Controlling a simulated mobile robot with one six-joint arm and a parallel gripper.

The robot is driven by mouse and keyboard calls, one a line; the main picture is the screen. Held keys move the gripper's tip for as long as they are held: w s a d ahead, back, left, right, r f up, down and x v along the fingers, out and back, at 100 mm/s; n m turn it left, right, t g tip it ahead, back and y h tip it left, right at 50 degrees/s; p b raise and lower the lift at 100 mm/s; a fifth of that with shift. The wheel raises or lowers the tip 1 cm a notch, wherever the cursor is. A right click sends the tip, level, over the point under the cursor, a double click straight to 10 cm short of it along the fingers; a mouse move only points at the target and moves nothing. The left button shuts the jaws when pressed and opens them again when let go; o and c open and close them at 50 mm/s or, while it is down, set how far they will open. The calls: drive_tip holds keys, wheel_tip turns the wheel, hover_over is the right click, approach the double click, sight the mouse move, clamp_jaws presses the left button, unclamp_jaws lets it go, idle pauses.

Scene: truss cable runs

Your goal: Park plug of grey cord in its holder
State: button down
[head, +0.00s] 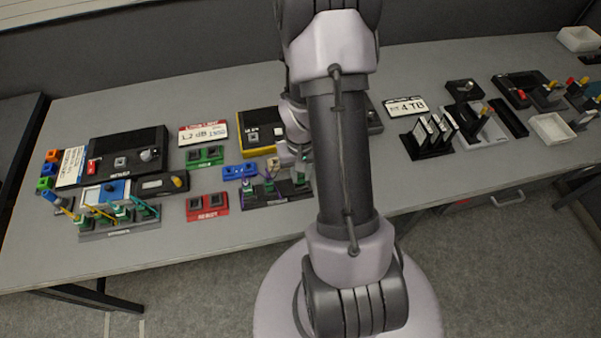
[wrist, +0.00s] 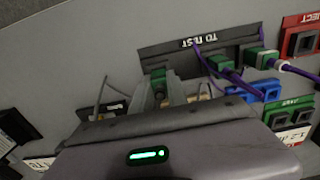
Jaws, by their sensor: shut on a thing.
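The dark holder labelled "TO TEST" (wrist: 180,53) lies just beyond my fingertips in the wrist view. It also shows in the head view (head: 262,202) at the table's front edge. My gripper (wrist: 163,85) is shut on a green plug (wrist: 158,76), at the label's end away from two other green plugs. I cannot tell whether the held plug is seated in the holder or just above it. A thin grey cord (wrist: 99,97) shows beside the fingers; its join to the plug is hidden. My arm covers most of the gripper in the head view.
Two green plugs (wrist: 222,62) with purple cords stand beside the held one. A blue socket block (head: 240,171), a green block (head: 205,156) and a red "REJECT" block (head: 207,206) are close by. Another holder with several plugs (head: 118,216) stands further left.

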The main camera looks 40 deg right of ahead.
drive_tip(key=shift+f+b, duration=0.45)
drive_tip(key=shift+b, duration=0.2)
idle(0.5)
drive_tip(key=c, duration=1.2)
unclamp_jaws()
drive_tip(key=shift+r, duration=0.1)
drive_tip(key=shift+r+p, duration=1.9)
drive_tip(key=shift+r, duration=0.55)
wheel_tip(320, 180, up, 4)
drive_tip(key=p, duration=0.3)
drive_tip(key=shift+r, duration=0.1)
